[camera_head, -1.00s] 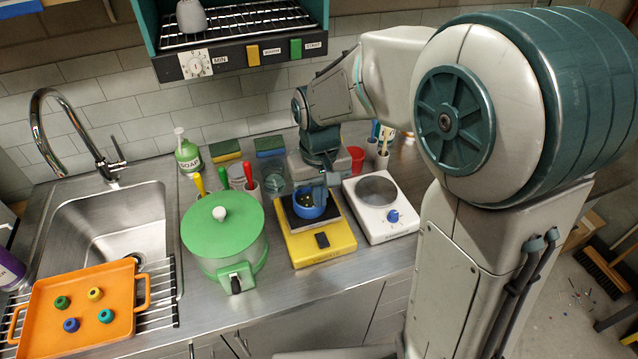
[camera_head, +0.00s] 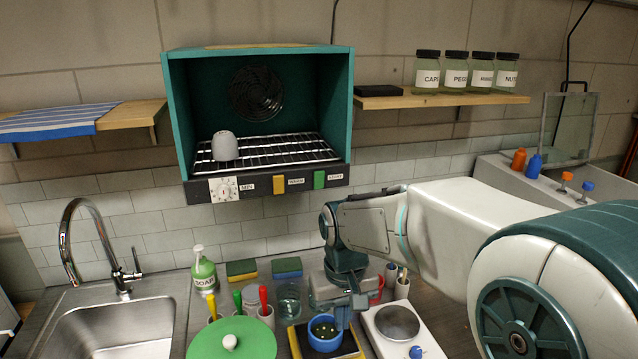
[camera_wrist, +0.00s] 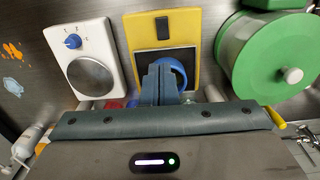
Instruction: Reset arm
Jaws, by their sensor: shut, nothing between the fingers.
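My gripper (camera_head: 343,316) is low over the bench in the head view, right beside the blue cup (camera_head: 325,334). Its fingers are shut with nothing between them. The cup stands on the dark plate of the yellow scale (camera_head: 297,343) and holds small dark and light bits. In the wrist view my gripper (camera_wrist: 161,84) points at the yellow scale (camera_wrist: 188,22), and the fingers partly hide the blue cup (camera_wrist: 178,70). I cannot tell whether they touch the cup.
A green lidded pot (camera_head: 232,340) stands left of the scale and a white hot plate (camera_head: 428,340) right of it. Behind are a soap bottle (camera_head: 204,272), sponges (camera_head: 287,267) and tool holders. A teal oven (camera_head: 174,120) with a grey cup (camera_head: 224,146) hangs above.

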